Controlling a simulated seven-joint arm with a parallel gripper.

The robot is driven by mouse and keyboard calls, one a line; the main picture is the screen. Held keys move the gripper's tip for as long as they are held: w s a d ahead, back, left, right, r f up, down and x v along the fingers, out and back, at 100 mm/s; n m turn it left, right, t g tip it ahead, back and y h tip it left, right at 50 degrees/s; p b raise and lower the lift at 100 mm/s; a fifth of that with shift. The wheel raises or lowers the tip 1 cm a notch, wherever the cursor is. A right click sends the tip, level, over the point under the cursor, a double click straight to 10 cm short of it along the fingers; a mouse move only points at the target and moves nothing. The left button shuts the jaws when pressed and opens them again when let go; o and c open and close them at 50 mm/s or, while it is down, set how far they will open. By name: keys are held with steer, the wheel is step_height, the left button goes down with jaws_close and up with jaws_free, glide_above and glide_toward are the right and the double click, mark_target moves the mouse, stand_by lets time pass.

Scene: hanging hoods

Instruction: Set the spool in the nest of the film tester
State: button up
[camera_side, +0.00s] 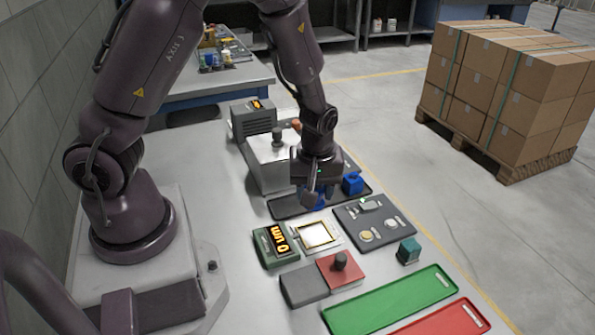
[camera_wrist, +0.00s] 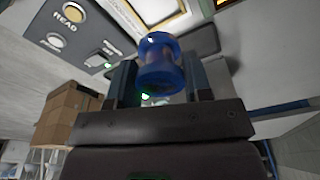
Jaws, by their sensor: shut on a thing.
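My gripper (camera_side: 318,197) is shut on a blue spool (camera_wrist: 158,62); in the wrist view the spool sits between both fingers, its flanged end facing the camera. In the side view the fingers largely hide it. My gripper is above or near the dark tray (camera_side: 284,208); I cannot tell whether the spool touches it. The film tester has a green display unit (camera_side: 275,244) reading 0 um and a pale plate with a yellow-framed square nest (camera_side: 317,235), which looks empty. The nest's frame shows at the top of the wrist view (camera_wrist: 160,10).
A second blue piece (camera_side: 352,184) sits at the tray's right end. A dark button panel (camera_side: 374,222), a teal block (camera_side: 408,250), a grey and red pad with a black knob (camera_side: 340,262) and a green tray (camera_side: 390,302) lie around the tester. A grey machine (camera_side: 268,160) stands behind.

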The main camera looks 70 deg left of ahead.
mark_target(316, 208)
steer(key=shift+d+f, duration=0.2)
steer(key=shift+d, duration=0.25)
steer(key=shift+f, duration=3)
steer(key=shift+f, duration=0.9)
steer(key=o, duration=1.5)
steer(key=shift+s, duration=0.1)
steer(key=shift+r, duration=0.1)
steer(key=shift+r, duration=3.4)
